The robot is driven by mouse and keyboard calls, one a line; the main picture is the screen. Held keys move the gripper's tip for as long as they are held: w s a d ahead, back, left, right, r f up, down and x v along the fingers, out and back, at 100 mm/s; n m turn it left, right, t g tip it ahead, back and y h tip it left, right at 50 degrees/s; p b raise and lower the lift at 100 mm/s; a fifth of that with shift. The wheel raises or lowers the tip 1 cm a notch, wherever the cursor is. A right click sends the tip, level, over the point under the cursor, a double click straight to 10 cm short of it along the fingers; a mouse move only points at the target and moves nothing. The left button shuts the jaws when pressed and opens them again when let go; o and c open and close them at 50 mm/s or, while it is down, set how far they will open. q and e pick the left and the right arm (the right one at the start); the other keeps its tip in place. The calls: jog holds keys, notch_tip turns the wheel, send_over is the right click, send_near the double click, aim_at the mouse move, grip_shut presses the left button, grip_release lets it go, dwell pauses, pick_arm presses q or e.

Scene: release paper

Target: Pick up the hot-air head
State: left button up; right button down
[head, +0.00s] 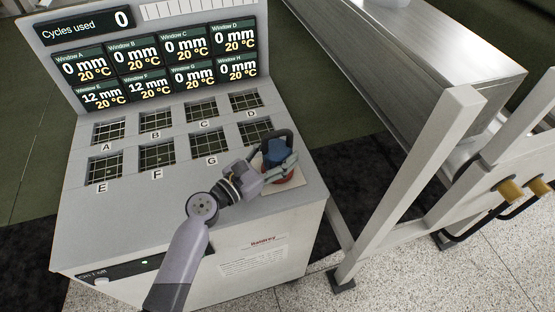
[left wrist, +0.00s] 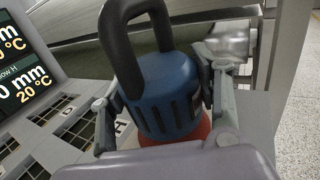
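The hot-air head (head: 276,152) is blue with a black loop handle and a red lower part. It stands on a pale pad at the right end of the bench top, beside window H. My left gripper (head: 277,167) reaches in from the left with its fingers around the blue body. In the left wrist view the hot-air head (left wrist: 165,95) sits between the two fingers, one close on each side. I cannot tell whether both press on it. Its red base (left wrist: 185,135) is partly hidden by the gripper. My right gripper is not in view.
The grey bench (head: 130,235) has several gridded windows marked with letters, behind which stands a display panel (head: 150,55) showing millimetres and temperatures. A white frame (head: 405,190) and a metal conveyor-like surface (head: 440,45) stand to the right. The bench's front left top is clear.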

pick_arm(q)
grip_shut()
jog(key=shift+w+r, duration=0.1)
jog(key=shift+r, duration=0.1)
dwell(0.5)
jog(key=shift+r, duration=0.1)
